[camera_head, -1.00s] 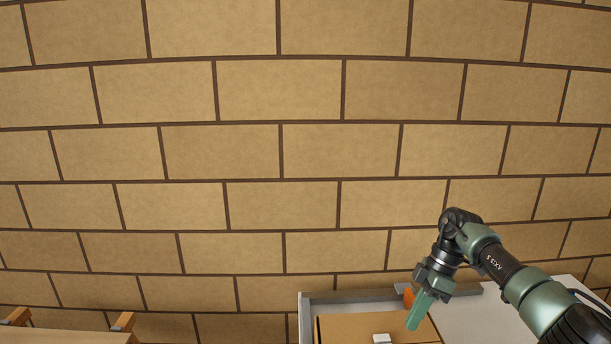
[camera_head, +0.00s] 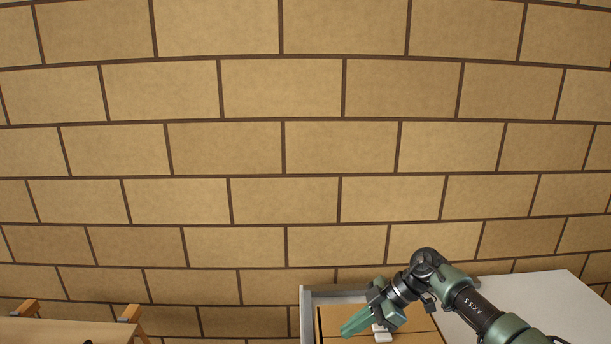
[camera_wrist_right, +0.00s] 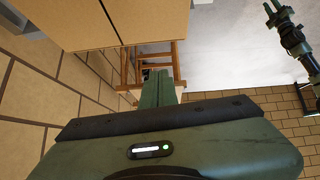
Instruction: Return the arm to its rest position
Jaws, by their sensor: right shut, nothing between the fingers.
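My right gripper (camera_head: 346,331) is low in the head view, with its green fingers closed together and pointing down and left. It is in front of a grey-walled bay with a tan surface inside. The right forearm comes in from the lower right with its elbow bent. In the right wrist view the two fingers (camera_wrist_right: 156,78) lie side by side with nothing between them.
The bay's grey wall (camera_head: 307,306) and a small white block (camera_head: 382,336) are around the right gripper. A white top (camera_head: 540,300) lies to the right. A wooden table (camera_head: 70,331) is at bottom left. A brick wall (camera_head: 280,150) fills the background.

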